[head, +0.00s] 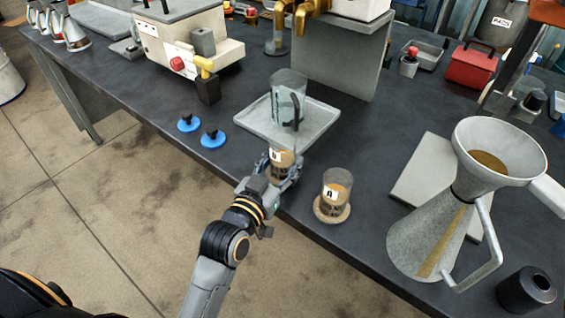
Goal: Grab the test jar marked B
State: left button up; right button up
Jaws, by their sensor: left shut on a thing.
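A small jar with amber-brown contents and a white label (277,157) is at the table's front edge, between the fingers of my left gripper (281,172). My left gripper is shut on it, and the fingers hide its lower part. The label's letter is too small to read surely, but it looks like a B. A similar jar marked A (335,190) stands upright on a round coaster (331,213) to the right, apart from the gripper. My right gripper is not in view.
A clear beaker (288,99) stands on a grey tray (322,117) just behind the held jar. A large metal funnel can (425,235) stands at the right. Two blue discs with black knobs (213,137) lie to the left. A white machine (185,45) stands behind.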

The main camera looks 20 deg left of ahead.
pick_arm(q)
notch_tip(320, 180, up, 2)
jog(key=shift+r, duration=0.1)
jog(key=s+a+r+p, duration=0.1)
jog(key=s+r+p, duration=0.9)
jog(key=s, duration=0.4)
jog(key=shift+r+p, duration=0.2)
jog(key=shift+p, duration=0.7)
